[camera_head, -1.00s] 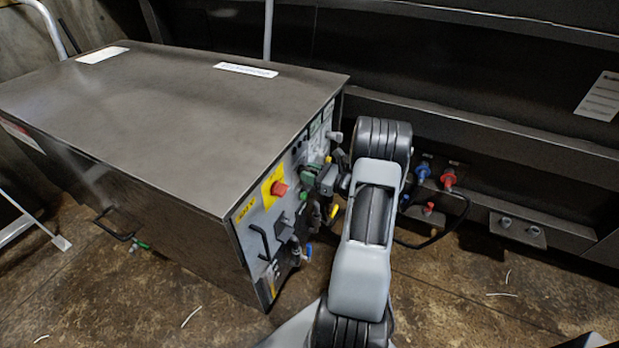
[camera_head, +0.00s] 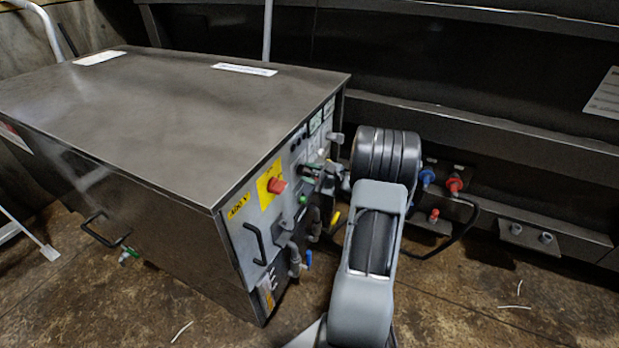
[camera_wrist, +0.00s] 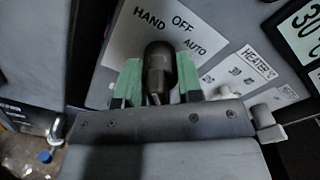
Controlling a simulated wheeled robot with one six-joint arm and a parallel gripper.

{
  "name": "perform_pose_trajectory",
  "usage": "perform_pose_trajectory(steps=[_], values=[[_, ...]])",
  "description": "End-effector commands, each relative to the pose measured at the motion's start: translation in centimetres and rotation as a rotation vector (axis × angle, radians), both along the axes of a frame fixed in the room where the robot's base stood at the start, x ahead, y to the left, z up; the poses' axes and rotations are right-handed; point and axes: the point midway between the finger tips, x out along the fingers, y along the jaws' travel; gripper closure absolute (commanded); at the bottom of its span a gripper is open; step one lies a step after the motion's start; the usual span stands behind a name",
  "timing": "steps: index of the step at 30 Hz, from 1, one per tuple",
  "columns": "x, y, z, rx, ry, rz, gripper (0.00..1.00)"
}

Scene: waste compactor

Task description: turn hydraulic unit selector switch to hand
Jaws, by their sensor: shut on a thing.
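The selector switch (camera_wrist: 158,70) is a black knob on a grey plate (camera_wrist: 122,45) marked HAND, OFF and AUTO in the wrist view. My gripper (camera_wrist: 160,82) has its green-padded fingers on either side of the knob and is shut on it. The knob's tip lies below the words HAND and OFF; I cannot tell exactly which mark it points at. In the head view my gripper (camera_head: 318,172) is at the cabinet's control panel (camera_head: 270,225), and it and my arm hide part of the panel.
The panel belongs to a dark metal cabinet (camera_head: 150,120). A red emergency stop button (camera_head: 277,185) on yellow and a black handle (camera_head: 255,243) are nearby. Blue (camera_head: 427,176) and red (camera_head: 454,184) connectors sit to the right of my arm. A HEATER label (camera_wrist: 257,62) is beside the switch.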

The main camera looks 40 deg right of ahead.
Motion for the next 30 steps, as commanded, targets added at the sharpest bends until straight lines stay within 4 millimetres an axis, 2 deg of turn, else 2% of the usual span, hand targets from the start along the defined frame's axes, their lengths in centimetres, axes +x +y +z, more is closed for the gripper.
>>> perform_pose_trajectory(steps=[19,20,21,30], values=[[-0.06,0.07,-0.12,-0.038,-0.017,0.001,0.90],[-0.06,0.07,-0.12,-0.038,-0.017,0.001,0.65],[-0.05,0.06,-0.13,-0.038,-0.017,0.001,0.61],[-0.24,-0.11,-0.01,-0.038,-0.019,0.000,0.61]])
